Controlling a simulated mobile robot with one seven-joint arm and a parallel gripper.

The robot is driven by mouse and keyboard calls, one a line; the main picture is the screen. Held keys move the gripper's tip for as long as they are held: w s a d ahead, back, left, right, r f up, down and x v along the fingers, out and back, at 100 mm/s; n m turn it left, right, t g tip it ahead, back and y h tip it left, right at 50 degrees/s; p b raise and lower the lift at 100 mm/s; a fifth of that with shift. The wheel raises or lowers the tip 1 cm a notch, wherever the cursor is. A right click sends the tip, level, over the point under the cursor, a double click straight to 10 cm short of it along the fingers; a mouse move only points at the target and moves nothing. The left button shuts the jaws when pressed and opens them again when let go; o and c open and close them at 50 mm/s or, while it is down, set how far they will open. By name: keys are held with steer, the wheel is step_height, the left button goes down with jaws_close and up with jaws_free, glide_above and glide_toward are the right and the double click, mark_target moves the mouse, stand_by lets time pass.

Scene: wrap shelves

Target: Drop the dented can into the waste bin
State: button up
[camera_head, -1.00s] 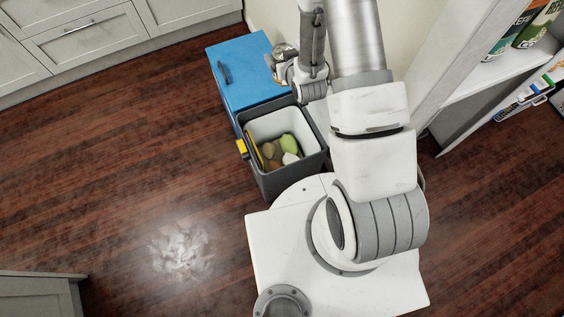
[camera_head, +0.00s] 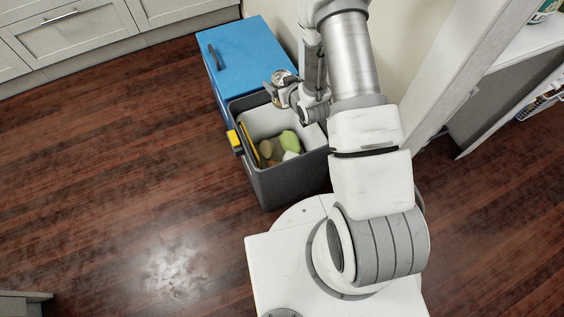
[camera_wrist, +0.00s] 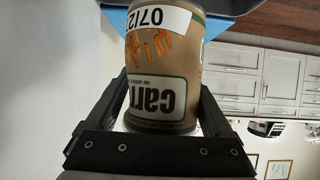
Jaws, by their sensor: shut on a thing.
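My gripper (camera_head: 284,84) is shut on a can (camera_wrist: 160,65) with a brown carrot label and a white date strip. In the wrist view the can sits between the two dark fingers, its label print upside down; I cannot make out a dent. In the head view the can (camera_head: 281,75) shows small, at the end of my arm. The waste bin (camera_head: 285,187) is dark grey, open on top, with a pale liner and green and brown scraps inside. My gripper is near the bin's back edge, where it meets the blue-lidded part; its height is hard to judge.
A closed blue lid (camera_head: 237,57) adjoins the bin at the back. A yellow piece (camera_head: 235,140) sticks out at the bin's left side. A white shelf unit (camera_head: 480,60) stands at right, pale drawers (camera_head: 75,30) at upper left. The wooden floor at left is clear.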

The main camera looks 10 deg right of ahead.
step_height(320, 180, down, 8)
steer(key=b, duration=0.4)
steer(key=shift+r, duration=0.2)
steer(key=shift+w, duration=0.1)
steer(key=o, duration=1.5)
steer(key=p+v, duration=0.7)
steer(key=v, duration=1)
steer(key=shift+s, duration=0.25)
steer(key=shift+r, duration=0.1)
steer(key=shift+w, duration=0.1)
